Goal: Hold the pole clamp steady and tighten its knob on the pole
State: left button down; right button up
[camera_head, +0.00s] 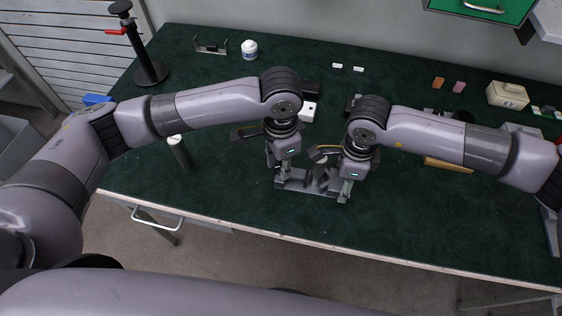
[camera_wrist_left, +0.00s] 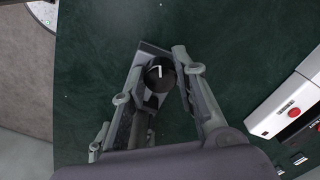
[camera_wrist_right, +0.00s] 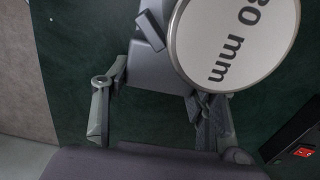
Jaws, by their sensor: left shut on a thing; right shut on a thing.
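The pole clamp sits between my grippers at the table's front middle, on a grey metal base (camera_head: 310,188). My left gripper (camera_head: 278,165) is at the base's left side. In the left wrist view a dark round knob (camera_wrist_left: 158,76) with a white mark lies between its fingertips. My right gripper (camera_head: 340,190) is at the base's right side. In the right wrist view its fingers straddle the grey clamp body (camera_wrist_right: 155,85). A pale disc (camera_wrist_right: 235,40) with a partly cut-off "mm" label, apparently the pole's end, covers part of that view. The exact finger contacts are partly hidden.
A white box with a red button (camera_wrist_left: 290,112) lies just behind the grippers. A dark cylinder with a white top (camera_head: 180,150) stands to the left.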

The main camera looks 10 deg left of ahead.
pick_arm(q)
jog(key=m, duration=1.3)
jog(key=shift+w+m, duration=0.15)
jog(key=shift+m, duration=0.25)
jog(key=m, duration=1.2)
jog(key=shift+d+m, duration=0.15)
jog(key=shift+m, duration=0.25)
jog(key=c, duration=1.2)
grip_release()
jog(key=shift+c, duration=0.2)
